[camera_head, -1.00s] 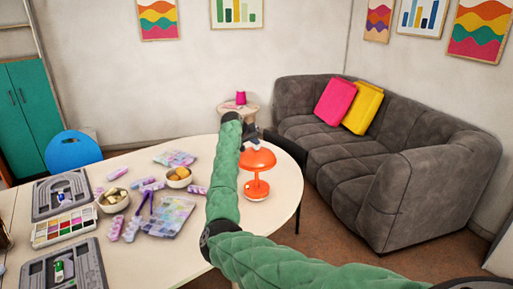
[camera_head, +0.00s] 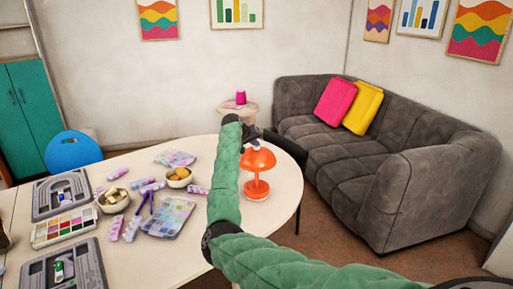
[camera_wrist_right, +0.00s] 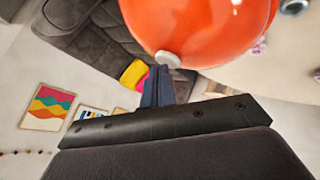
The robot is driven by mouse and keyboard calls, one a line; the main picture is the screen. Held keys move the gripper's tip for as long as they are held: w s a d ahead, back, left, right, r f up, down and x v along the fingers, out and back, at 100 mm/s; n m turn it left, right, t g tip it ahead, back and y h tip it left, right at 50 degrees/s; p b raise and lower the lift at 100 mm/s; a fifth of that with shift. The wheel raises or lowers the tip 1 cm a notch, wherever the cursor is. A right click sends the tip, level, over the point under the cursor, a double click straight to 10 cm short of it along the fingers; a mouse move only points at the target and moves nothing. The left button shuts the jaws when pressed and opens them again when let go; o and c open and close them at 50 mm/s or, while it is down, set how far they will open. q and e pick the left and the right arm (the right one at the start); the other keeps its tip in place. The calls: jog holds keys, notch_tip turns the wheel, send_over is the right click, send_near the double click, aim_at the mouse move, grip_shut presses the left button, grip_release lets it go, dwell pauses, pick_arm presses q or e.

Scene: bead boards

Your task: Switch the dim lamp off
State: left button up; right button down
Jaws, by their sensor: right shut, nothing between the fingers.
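An orange mushroom-shaped lamp (camera_head: 257,188) stands upright near the right end of the round-ended table (camera_head: 285,180). Its domed shade (camera_wrist_right: 205,25) fills the top of the right wrist view, with a small pale knob (camera_wrist_right: 168,60) at its lower edge. My right gripper (camera_head: 252,136) reaches over the table just behind the top of the shade, partly hidden by the lamp and my arm. In the wrist view its closed dark fingers (camera_wrist_right: 158,82) are empty and close to the knob; I cannot tell whether they touch it. My left gripper is not in view.
Bowls (camera_head: 178,177), a paint box (camera_head: 66,227), grey trays (camera_head: 62,192) and bead packs (camera_head: 169,215) crowd the table's left and middle. A grey sofa (camera_head: 345,170) with pink and yellow cushions stands right. A small side table (camera_head: 245,108) stands behind.

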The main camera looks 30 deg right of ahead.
aim_at(255, 148)
jog(key=shift+r+p, duration=0.65)
jog(key=shift+r, duration=0.3)
jog(key=shift+r, duration=0.1)
jog(key=shift+r+p, duration=1.85)
jog(key=shift+r, duration=1.1)
